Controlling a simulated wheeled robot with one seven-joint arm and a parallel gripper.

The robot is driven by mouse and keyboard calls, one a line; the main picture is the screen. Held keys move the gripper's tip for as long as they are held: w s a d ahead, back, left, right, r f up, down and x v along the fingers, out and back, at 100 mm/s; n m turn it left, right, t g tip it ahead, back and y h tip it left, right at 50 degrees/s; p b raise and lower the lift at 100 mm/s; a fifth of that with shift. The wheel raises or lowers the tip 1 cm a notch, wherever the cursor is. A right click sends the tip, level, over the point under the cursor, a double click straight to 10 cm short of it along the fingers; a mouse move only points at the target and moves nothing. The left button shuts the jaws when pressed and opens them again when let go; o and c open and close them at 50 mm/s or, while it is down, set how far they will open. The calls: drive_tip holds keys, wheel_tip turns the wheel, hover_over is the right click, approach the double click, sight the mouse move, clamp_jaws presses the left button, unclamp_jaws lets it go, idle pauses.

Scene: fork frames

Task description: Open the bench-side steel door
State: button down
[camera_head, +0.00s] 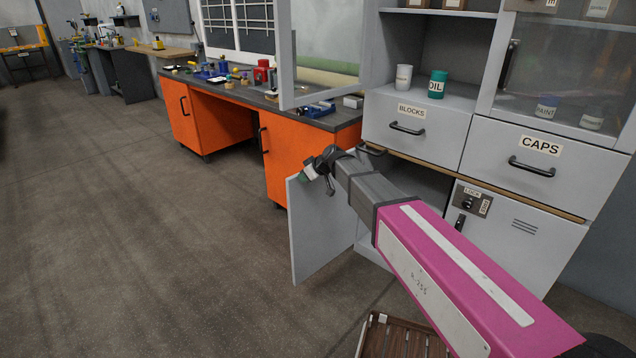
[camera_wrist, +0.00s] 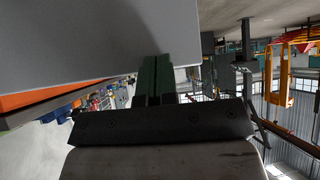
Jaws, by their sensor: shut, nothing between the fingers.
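The bench-side steel door (camera_head: 318,232) is the grey lower left door of the cabinet, beside the orange workbench. It stands swung outward, and part of the dark compartment (camera_head: 425,182) behind it shows. My gripper (camera_head: 306,174) is at the door's top edge near its outer side, with its fingers shut and empty. In the wrist view, the fingers (camera_wrist: 155,78) lie against or very near a grey panel (camera_wrist: 80,40), which looks like this door. I cannot tell whether they touch. The door's handle is not clearly visible.
An upper glazed door (camera_head: 285,60) also stands open above the bench. The BLOCKS drawer (camera_head: 420,125), CAPS drawer (camera_head: 535,158) and locked lower right door (camera_head: 510,235) are shut. A slatted brown crate (camera_head: 385,338) sits on the floor in front. Floor to the left is clear.

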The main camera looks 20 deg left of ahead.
drive_tip(key=shift+w+a, duration=0.15)
drive_tip(key=shift+a, duration=0.2)
idle(0.3)
